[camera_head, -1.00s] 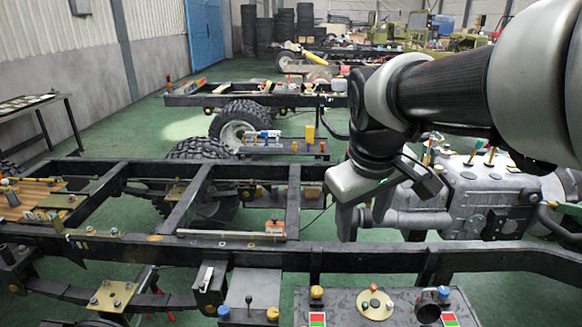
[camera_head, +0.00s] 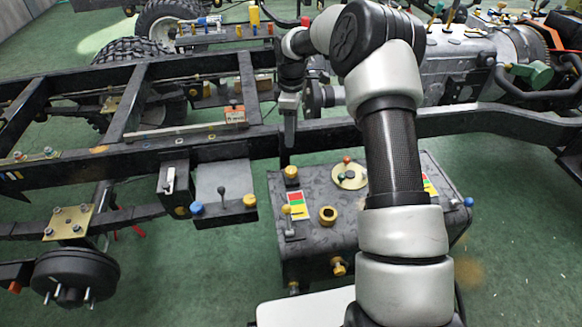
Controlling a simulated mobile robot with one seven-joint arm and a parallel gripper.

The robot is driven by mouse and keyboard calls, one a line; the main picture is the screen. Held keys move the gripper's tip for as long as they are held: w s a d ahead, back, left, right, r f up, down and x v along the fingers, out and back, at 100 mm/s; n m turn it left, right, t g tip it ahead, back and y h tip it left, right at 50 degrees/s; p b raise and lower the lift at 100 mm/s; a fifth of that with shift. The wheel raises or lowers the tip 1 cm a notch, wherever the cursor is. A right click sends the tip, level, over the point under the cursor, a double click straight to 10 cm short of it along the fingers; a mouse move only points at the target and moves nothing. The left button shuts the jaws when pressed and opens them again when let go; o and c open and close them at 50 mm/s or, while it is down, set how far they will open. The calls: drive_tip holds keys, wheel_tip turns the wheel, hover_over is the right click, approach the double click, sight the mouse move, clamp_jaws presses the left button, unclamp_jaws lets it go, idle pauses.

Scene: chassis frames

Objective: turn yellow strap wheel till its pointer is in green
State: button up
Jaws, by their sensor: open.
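On the dark tank-like box (camera_head: 395,255) at lower centre, a yellow knob-like wheel (camera_head: 291,173) sits near the back left edge. A plate with red, yellow and green bands (camera_head: 297,205) lies just in front of it. A small yellow tip lies beside the plate's left edge; I cannot tell whether it is the pointer or which colour it marks. A second banded plate (camera_head: 430,187) is partly hidden by my arm. My gripper (camera_head: 289,140) hangs pointing down behind the wheel, over the chassis rail, open and apart from the wheel; its fingers look merged from here.
The box also bears a round yellowish disc (camera_head: 350,175) with a red knob and a yellow ring (camera_head: 328,215). A black chassis rail (camera_head: 220,148) runs behind the box. A small grey box with a lever (camera_head: 222,188) stands left.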

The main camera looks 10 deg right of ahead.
sight(291, 170)
wheel_tip(291, 170, down, 16)
drive_tip(key=shift+r+b, duration=0.25)
drive_tip(key=shift+b, duration=0.8)
drive_tip(key=c, duration=1)
